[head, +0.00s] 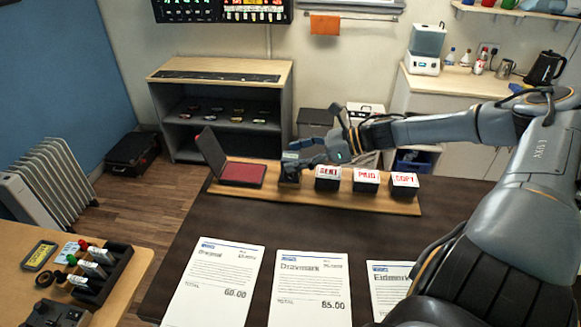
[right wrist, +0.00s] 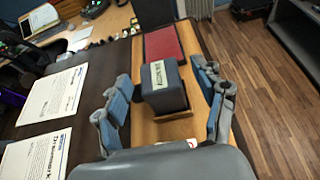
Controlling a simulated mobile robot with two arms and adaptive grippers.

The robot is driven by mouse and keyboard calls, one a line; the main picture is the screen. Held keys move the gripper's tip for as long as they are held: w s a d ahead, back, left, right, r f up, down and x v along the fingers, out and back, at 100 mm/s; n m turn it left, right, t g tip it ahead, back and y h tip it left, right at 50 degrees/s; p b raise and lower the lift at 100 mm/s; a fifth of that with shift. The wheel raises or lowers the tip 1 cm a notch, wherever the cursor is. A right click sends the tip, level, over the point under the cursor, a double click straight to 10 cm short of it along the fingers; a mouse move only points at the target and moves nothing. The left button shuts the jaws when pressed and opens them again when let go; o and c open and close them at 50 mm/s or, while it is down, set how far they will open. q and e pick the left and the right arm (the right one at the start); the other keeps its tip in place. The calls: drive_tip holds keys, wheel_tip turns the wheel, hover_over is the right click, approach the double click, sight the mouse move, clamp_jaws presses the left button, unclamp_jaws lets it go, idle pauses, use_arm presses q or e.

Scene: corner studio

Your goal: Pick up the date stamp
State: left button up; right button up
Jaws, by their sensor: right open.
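The date stamp (head: 289,173) is a dark block with a pale label on top. It stands on the wooden board between the red ink pad and the "SENT" stamp. In the right wrist view the stamp (right wrist: 165,95) sits between the two fingers, with gaps visible on both sides. My right gripper (head: 303,160) reaches in from the right at the stamp. In the wrist view the right gripper (right wrist: 166,85) is open. Its fingers partly hide the stamp in the head view. My left gripper is not in view.
The wooden board (head: 217,192) also holds an open red ink pad (head: 241,173) and stamps marked "SENT" (head: 327,174), "PAID" (head: 366,176) and "COPY" (head: 404,181). Paper invoices (head: 308,290) lie on the dark table in front. A side desk (head: 120,275) stands at the left.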

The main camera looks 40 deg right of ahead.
drive_tip(key=c, duration=1.3)
drive_tip(key=shift+c, duration=0.3)
drive_tip(key=shift+r, duration=0.1)
